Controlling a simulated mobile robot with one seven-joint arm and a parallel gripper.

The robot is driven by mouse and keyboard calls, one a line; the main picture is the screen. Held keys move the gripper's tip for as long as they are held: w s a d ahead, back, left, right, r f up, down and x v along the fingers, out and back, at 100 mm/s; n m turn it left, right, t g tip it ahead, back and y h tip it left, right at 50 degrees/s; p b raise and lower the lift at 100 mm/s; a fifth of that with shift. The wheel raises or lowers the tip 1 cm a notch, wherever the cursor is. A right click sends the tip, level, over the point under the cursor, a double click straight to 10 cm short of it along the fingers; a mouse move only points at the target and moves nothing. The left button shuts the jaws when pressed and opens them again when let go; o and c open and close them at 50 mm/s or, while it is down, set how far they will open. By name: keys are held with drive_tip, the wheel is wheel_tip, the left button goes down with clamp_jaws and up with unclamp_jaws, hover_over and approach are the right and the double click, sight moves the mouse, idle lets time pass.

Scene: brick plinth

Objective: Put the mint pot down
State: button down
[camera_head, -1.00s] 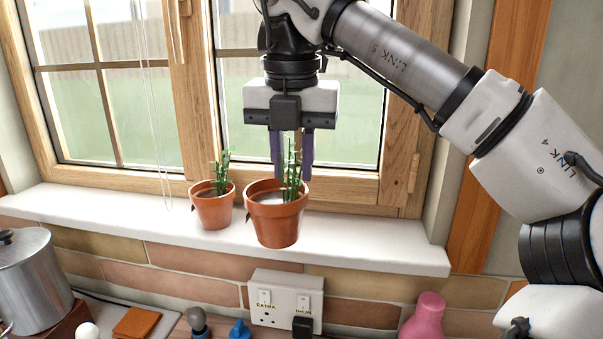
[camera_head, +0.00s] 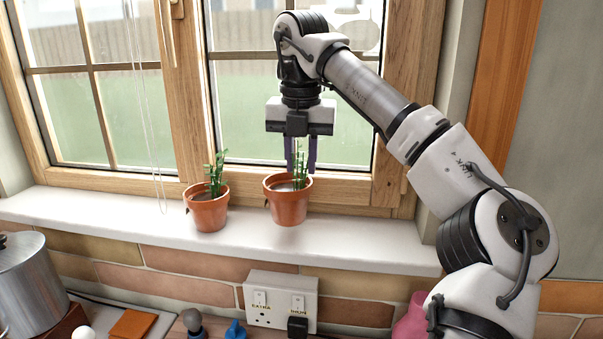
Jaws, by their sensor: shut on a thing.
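Two terracotta pots with green stems are at the windowsill. My gripper (camera_head: 301,168) is shut on the right pot (camera_head: 287,205), which I take to be the mint pot, with its fingers reaching down at the pot's back rim beside the stems. This pot is upright over the sill, near the window frame; I cannot tell whether its base touches the sill. The fingertips are partly hidden behind the stems and rim. The other pot (camera_head: 208,213) stands upright on the sill to its left, apart from it.
The white sill (camera_head: 360,243) is clear to the right of the held pot and at the far left. The window frame (camera_head: 350,186) is close behind. Below are a socket plate (camera_head: 280,299), a metal pot (camera_head: 30,285) and a pink object (camera_head: 411,322).

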wheel_tip(320, 180, down, 2)
drive_tip(key=shift+w+f+p, duration=0.15)
drive_tip(key=shift+f+p, duration=0.4)
drive_tip(key=shift+p, duration=0.15)
drive_tip(key=shift+f, duration=0.1)
drive_tip(key=shift+f, duration=0.25)
drive_tip(key=c, duration=1.2)
unclamp_jaws()
drive_tip(key=shift+o, duration=0.2)
drive_tip(key=shift+s+r+b, duration=0.25)
drive_tip(key=shift+r, duration=1.75)
drive_tip(key=shift+s+r+b, duration=0.2)
drive_tip(key=shift+r+b, duration=0.05)
drive_tip(key=shift+r, duration=1.7)
